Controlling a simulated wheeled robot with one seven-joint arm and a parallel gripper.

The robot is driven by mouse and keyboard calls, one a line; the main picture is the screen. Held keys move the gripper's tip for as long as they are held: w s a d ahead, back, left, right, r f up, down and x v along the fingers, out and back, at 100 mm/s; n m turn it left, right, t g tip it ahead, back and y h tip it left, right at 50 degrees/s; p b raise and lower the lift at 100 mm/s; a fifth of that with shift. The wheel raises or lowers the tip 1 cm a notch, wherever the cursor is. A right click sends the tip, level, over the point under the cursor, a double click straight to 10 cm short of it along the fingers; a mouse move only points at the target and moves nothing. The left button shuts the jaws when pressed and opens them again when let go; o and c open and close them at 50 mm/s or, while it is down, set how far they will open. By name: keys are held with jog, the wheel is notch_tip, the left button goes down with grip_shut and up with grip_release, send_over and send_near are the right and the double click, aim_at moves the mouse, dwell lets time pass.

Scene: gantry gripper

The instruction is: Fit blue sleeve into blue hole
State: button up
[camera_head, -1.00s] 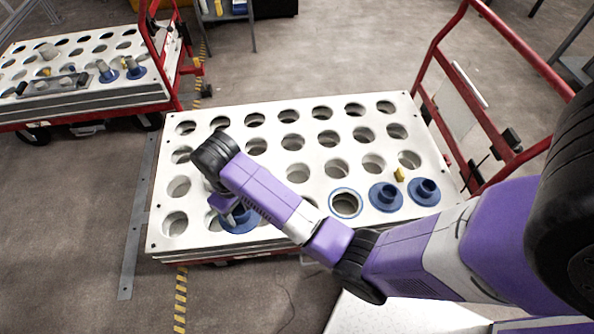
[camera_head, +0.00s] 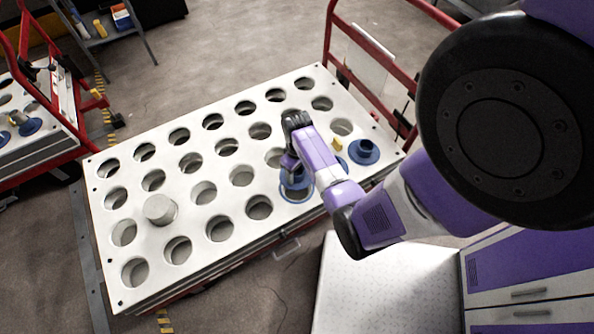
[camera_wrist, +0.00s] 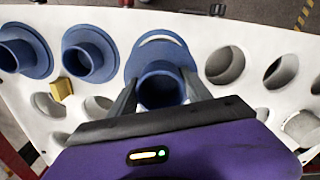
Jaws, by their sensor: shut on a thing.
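My gripper (camera_wrist: 160,96) is shut on a blue sleeve (camera_wrist: 160,84), one finger on each side of its tube. The sleeve (camera_head: 297,181) stands about upright over the blue-rimmed hole (camera_head: 296,197) at the plate's near side. In the wrist view the hole's blue rim (camera_wrist: 164,34) shows as an arc beyond the sleeve's flange, with a thin pale crescent between, so the two look slightly off-centre. The sleeve's lower end is hidden; I cannot tell its height above the hole.
Two other blue sleeves (camera_wrist: 88,55) (camera_wrist: 24,52) stand in neighbouring holes, with a yellow piece (camera_wrist: 61,88) near them. A grey cylinder (camera_head: 160,209) stands on the white plate (camera_head: 190,200) at left. A red cart frame (camera_head: 378,45) rises behind the plate's right end.

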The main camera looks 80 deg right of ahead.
aim_at(298, 184)
jog(key=shift+s+r+p, duration=0.1)
jog(key=shift+r+p, duration=0.05)
jog(key=shift+p, duration=0.25)
jog(key=shift+f+b, duration=2.25)
jog(key=shift+f, duration=0.75)
jog(key=shift+a+f+b, duration=0.1)
jog(key=shift+f+b, duration=0.7)
jog(key=shift+f, duration=0.9)
jog(key=o, duration=1.7)
jog(key=shift+c, duration=0.2)
jog(key=shift+r+p, duration=1.05)
jog(key=shift+r, duration=2.9)
